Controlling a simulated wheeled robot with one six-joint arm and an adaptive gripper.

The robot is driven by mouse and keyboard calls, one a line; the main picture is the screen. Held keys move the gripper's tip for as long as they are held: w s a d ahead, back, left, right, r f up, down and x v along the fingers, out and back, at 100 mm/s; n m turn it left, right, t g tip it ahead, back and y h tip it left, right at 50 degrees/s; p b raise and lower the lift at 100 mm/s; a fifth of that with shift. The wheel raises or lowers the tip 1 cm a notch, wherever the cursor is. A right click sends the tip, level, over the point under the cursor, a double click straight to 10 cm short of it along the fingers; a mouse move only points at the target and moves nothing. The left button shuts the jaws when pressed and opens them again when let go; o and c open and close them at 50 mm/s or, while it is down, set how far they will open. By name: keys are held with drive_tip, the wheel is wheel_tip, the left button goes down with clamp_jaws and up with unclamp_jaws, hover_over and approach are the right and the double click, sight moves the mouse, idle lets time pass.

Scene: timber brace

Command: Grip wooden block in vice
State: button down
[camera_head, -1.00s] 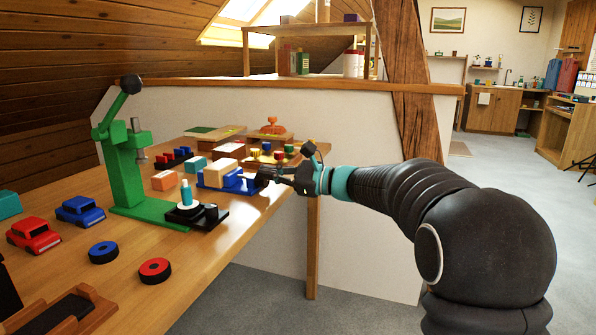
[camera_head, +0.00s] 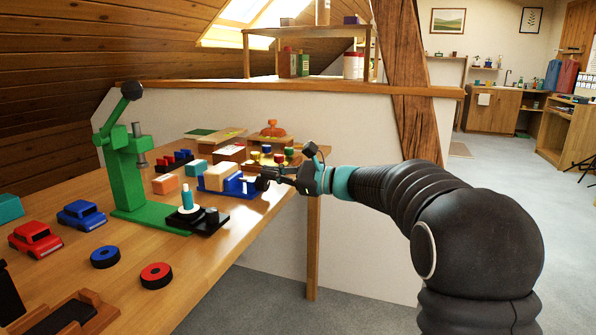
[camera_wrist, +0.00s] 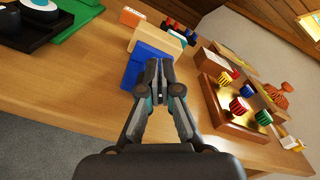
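The blue vice (camera_head: 240,187) stands near the table's right edge with the pale wooden block (camera_head: 219,177) in it. In the wrist view the vice (camera_wrist: 146,64) lies just ahead of my fingers, and the block (camera_wrist: 160,43) is on its far side. My gripper (camera_head: 262,181) is at the vice's right end, low over the table edge. In the wrist view my gripper (camera_wrist: 160,66) has its fingertips close together, at or against the near end of the vice. I cannot see anything held between them. The contact between block and jaws is partly hidden.
A wooden tray with coloured knobs (camera_wrist: 222,112) stands close to the right of my fingers in the wrist view. A green press (camera_head: 126,185) and a black base with a turquoise peg (camera_head: 187,197) stand left of the vice.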

drive_tip(key=shift+r, duration=0.15)
drive_tip(key=shift+r, duration=0.25)
drive_tip(key=v, duration=0.6)
idle(0.3)
